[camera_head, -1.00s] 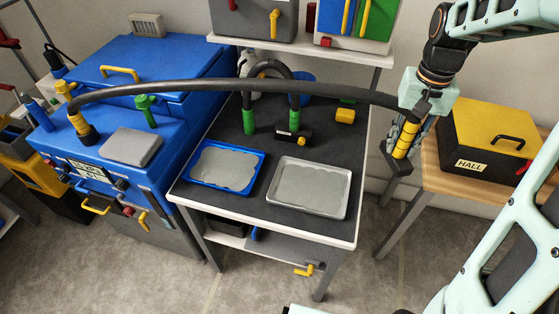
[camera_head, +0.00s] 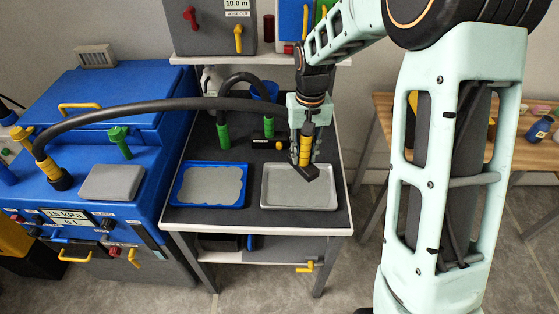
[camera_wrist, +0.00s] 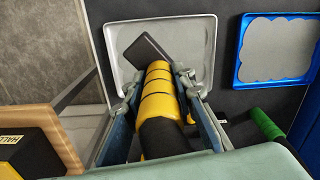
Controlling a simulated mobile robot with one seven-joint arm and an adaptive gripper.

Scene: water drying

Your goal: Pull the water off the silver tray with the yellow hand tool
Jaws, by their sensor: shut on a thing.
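The silver tray (camera_head: 300,207) lies on the dark top of the bench, with a dull grey water patch (camera_head: 285,190) covering most of it. My gripper (camera_head: 304,163) is above the tray, shut on the yellow hand tool (camera_head: 306,146). The tool has black bands and a flat dark head (camera_head: 307,173). The head is over the tray's back right part; I cannot tell whether it touches. In the wrist view the tool (camera_wrist: 158,92) lies between my fingers, with its head over the tray (camera_wrist: 207,50). A black hose (camera_head: 150,106) runs left from the tool to the blue machine.
A blue tray (camera_head: 178,196) with a similar grey patch is left of the silver one. Green-handled fittings (camera_head: 223,135) and a small black and yellow item stand behind. The blue machine (camera_head: 130,135) adjoins on the left. A shelf (camera_head: 260,58) overhangs the back. A wooden table (camera_head: 385,105) is right.

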